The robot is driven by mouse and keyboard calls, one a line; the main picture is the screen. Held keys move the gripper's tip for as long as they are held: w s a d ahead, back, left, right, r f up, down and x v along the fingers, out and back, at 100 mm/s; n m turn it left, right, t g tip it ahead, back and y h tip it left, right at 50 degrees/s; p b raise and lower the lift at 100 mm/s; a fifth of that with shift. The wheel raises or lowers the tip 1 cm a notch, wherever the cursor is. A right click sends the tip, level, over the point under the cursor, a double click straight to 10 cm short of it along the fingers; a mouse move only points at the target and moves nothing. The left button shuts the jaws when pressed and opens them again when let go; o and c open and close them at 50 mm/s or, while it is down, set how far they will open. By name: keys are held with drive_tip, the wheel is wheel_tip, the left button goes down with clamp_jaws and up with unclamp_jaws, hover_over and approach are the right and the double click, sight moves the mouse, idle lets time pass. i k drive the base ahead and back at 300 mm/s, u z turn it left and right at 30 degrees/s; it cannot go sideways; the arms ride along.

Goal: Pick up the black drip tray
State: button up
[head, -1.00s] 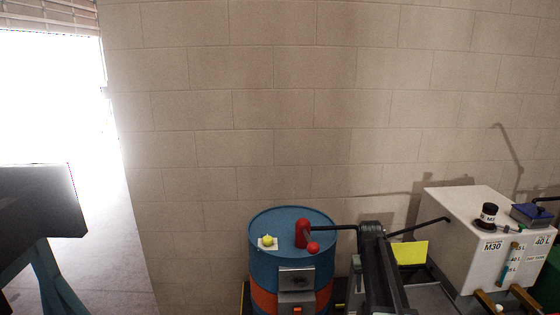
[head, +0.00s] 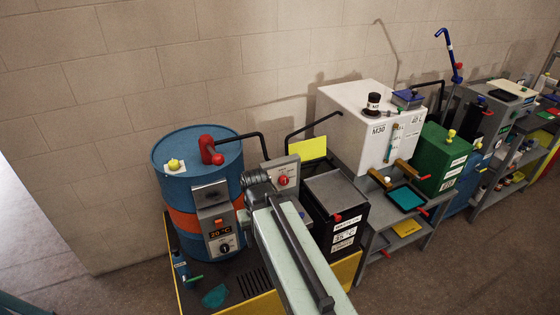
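The black drip tray (head: 393,191) shows right of the middle in the head view. It is a shallow square tray with a dark rim and teal inside. It sits on a grey stand in front of the white tank (head: 348,128), near the brass taps (head: 404,171). Whether the teal is liquid or a lining I cannot tell. My arm rises from the bottom middle, to the left of the tray and well apart from it. I cannot make out my gripper's fingers.
A blue and orange drum (head: 170,205) stands left on a yellow-edged pallet (head: 257,305). A black box (head: 330,217) stands between my arm and the stand. A green canister (head: 437,160) is close right of the tray. Open floor (head: 440,270) lies front right.

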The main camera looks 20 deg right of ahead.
sight(407, 200)
drive_tip(key=z, duration=1.8)
drive_tip(key=k, duration=0.5)
drive_tip(key=z, duration=1.05)
drive_tip(key=i, duration=2)
drive_tip(key=u, duration=0.05)
